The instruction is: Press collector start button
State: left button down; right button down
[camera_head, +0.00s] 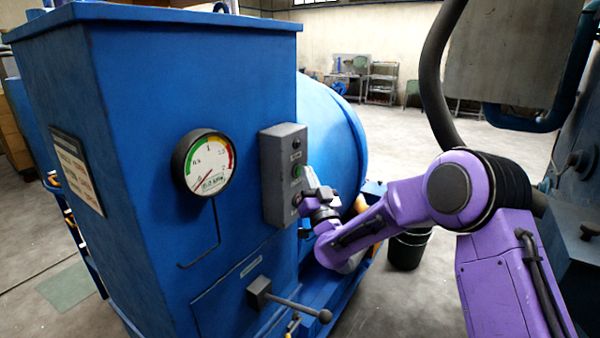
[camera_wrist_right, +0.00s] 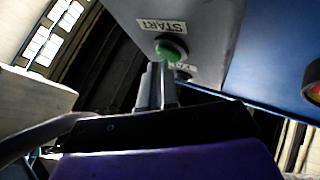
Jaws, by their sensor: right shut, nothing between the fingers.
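The grey control box (camera_head: 272,181) is fixed to the side of the blue machine. Its green start button (camera_head: 297,171) shows on the front. In the right wrist view the green button (camera_wrist_right: 171,50) sits beside a white START label (camera_wrist_right: 162,27), which appears upside down. My right gripper (camera_head: 306,178) is shut and empty, right at the box by the green button. In the right wrist view its closed fingertips (camera_wrist_right: 157,68) are just below the button and overlap its lower edge; I cannot tell if they touch. Another label below the button is partly hidden by the fingers. My left gripper is not in view.
A round pressure gauge (camera_head: 204,161) is on the blue housing (camera_head: 130,110) left of the box. A lever with a dark knob (camera_head: 324,316) sticks out below. A blue drum (camera_head: 330,135) is behind the box, and a black bucket (camera_head: 407,250) stands on the floor.

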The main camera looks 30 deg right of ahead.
jog(key=shift+w+a, duration=0.1)
jog(key=shift+w, duration=0.05)
dwell(0.6)
jog(key=shift+s+d+b, duration=0.3)
jog(key=shift+s+d, duration=0.1)
jog(key=shift+s, duration=0.35)
jog(key=s, duration=0.1)
jog(key=s+d, duration=0.1)
jog(key=s, duration=0.1)
jog(key=s+d+b, duration=0.1)
jog(key=shift+s+d, duration=0.15)
jog(key=shift+d, duration=0.1)
jog(key=shift+f, duration=0.1)
dwell(0.5)
